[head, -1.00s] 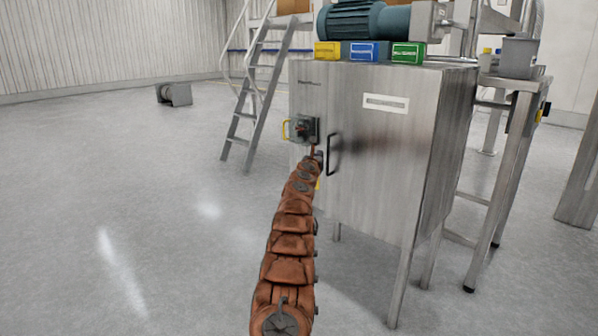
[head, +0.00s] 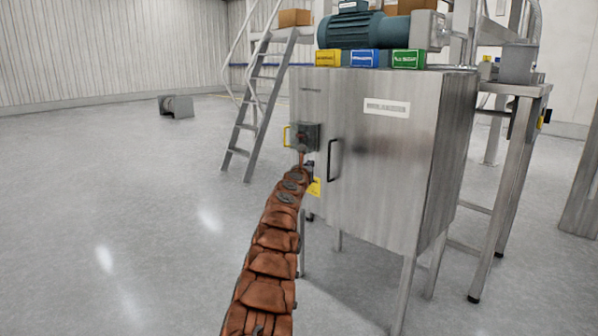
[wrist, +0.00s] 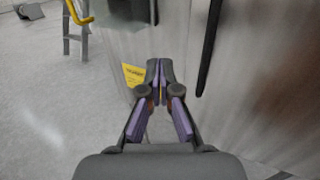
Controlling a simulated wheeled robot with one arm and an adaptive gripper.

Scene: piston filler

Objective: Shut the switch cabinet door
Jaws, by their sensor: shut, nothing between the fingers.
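The switch cabinet (head: 385,150) is a brushed-metal box on legs. Its front is flat, with a black bar handle (head: 334,160) and a white label; from this angle I cannot tell whether the door is fully flush. The black handle also shows in the wrist view (wrist: 209,48), right of my gripper. My gripper (wrist: 159,66) is shut and empty, its fingertips close to the metal front beside a yellow sticker (wrist: 133,75). In the head view my arm hides most of the gripper.
A teal motor (head: 365,30) and yellow, blue and green boxes (head: 364,58) sit on top of the cabinet. A metal stair (head: 252,100) stands behind left. A metal table (head: 515,88) stands at right.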

